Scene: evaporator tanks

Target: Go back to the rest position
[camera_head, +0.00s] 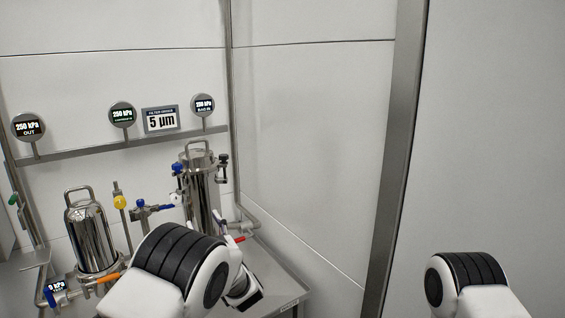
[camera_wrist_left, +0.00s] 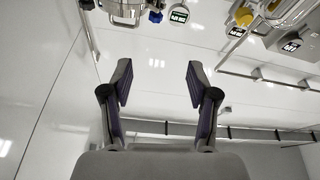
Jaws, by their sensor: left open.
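My left gripper (camera_wrist_left: 157,78) is open in the left wrist view. Its two dark fingers stand apart with nothing between them. Pale wall or panel surface shows behind the gap. In the head view my left arm (camera_head: 180,262) comes in at the lower middle, in front of the steel bench, and its rounded joint hides much of what lies beyond it. My right arm (camera_head: 470,275) shows at the lower right as a white and black joint. My right gripper is not in view.
Two steel filter housings, a left one (camera_head: 91,236) and a farther one (camera_head: 201,190), stand with valves and pipes on the bench (camera_head: 285,291). Round gauges and a "5 µm" sign (camera_head: 161,119) are on a rail above. A metal post (camera_head: 400,150) rises between pale walls on the right.

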